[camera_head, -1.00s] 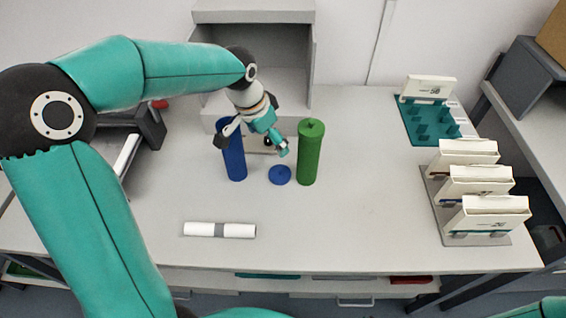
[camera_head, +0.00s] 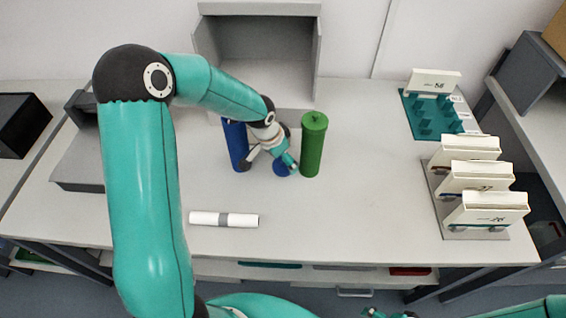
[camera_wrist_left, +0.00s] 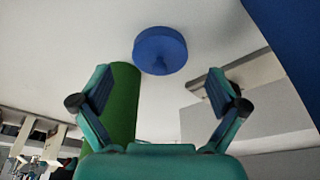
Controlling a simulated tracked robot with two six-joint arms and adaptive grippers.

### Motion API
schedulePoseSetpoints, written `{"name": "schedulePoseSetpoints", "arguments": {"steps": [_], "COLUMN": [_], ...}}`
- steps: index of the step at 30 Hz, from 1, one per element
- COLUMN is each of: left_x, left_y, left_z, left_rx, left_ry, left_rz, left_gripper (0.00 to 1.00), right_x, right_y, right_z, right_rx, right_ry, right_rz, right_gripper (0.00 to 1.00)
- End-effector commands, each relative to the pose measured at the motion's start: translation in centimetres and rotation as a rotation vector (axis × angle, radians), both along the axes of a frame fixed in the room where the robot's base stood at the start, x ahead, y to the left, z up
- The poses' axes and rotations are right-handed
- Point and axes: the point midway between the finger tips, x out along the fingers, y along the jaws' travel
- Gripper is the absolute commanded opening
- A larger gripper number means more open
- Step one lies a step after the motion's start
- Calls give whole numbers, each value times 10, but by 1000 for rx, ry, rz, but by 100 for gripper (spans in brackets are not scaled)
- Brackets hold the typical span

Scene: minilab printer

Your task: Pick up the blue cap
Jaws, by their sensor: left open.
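The blue cap (camera_head: 281,169) lies on the table between the blue tube (camera_head: 236,148) and the green tube (camera_head: 313,146). In the left wrist view the round blue cap (camera_wrist_left: 160,50) shows a small knob and sits ahead of my fingers, centred between them. My left gripper (camera_head: 270,167) is open and empty, pointing down over the cap, which it partly hides in the head view. Its two spread fingers (camera_wrist_left: 158,75) also show in the left wrist view, apart from the cap. A small part of what seems my right gripper (camera_head: 388,313) shows at the bottom edge, its jaws unclear.
The green tube stands upright close to the cap, and the blue tube stands on its other side. A rack of white boxes (camera_head: 433,200) is at the right. The table's middle right is clear.

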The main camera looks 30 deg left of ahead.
Motion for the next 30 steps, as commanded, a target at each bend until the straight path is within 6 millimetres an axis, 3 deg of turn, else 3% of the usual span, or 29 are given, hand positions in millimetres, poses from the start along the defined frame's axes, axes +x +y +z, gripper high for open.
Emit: {"name": "schedulePoseSetpoints", "arguments": {"steps": [6,14,22,30], "left_x": [5,6,6,6], "left_y": [-1,-1,-1,-1], "left_z": [-25,-27,-27,-27], "left_rx": [0,0,0,0], "left_ry": [2,0,0,0], "left_rz": [-1,1,0,0], "left_gripper": [97,97,54,54], "right_x": [0,0,0,0], "right_y": [0,0,0,0], "right_z": [5,4,4,4], "right_rx": [0,0,0,0], "right_ry": [0,0,0,0], "right_rz": [0,0,0,0], "right_gripper": [83,83,83,83]}}
